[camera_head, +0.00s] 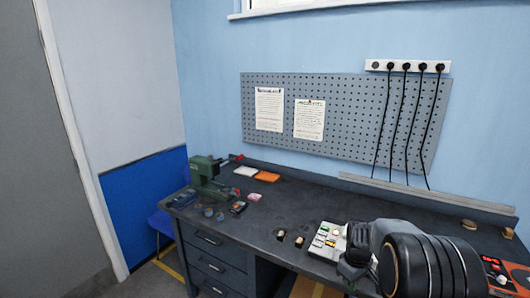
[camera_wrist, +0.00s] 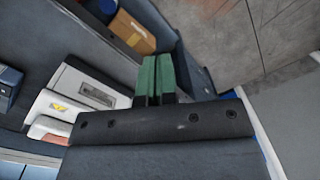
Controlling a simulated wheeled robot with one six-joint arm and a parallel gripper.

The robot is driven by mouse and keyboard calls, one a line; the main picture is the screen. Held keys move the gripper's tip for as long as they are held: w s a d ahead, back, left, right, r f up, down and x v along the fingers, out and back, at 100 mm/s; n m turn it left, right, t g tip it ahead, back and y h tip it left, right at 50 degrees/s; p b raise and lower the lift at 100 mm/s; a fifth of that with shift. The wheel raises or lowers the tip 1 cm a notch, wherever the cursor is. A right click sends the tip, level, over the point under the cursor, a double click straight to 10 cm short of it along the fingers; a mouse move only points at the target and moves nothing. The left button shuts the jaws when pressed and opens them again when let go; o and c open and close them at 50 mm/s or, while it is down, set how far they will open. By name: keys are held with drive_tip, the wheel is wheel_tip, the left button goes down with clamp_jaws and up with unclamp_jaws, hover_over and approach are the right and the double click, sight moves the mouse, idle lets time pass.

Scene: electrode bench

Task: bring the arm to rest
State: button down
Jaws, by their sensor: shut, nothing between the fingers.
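My gripper (camera_wrist: 156,78) shows in the wrist view with its two green fingers pressed together and nothing between them. In that view it hangs in front of a dark bench surface, a cardboard box and the grey floor, touching none of them that I can see. In the head view my arm fills the lower right, in front of the dark workbench (camera_head: 290,208). My fingers cannot be made out in the head view. Part of the bench's right side is hidden behind my arm.
A green machine (camera_head: 208,176) stands at the bench's left end, with small parts around it. A white tray of parts (camera_head: 326,242) lies just left of my arm. A red device (camera_head: 497,272) is at the far right. A cardboard box (camera_wrist: 132,32) shows in the wrist view.

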drive_tip(key=s+a+r+m+t, duration=0.2)
drive_tip(key=s+a+r+m, duration=0.1)
drive_tip(key=s+r, duration=0.4)
drive_tip(key=s+a+r+m+t, duration=0.3)
drive_tip(key=s+a+r, duration=0.3)
drive_tip(key=s, duration=0.5)
drive_tip(key=shift+s+a+r, duration=0.25)
drive_tip(key=shift+s+r, duration=0.05)
drive_tip(key=shift+r, duration=0.6)
idle(0.3)
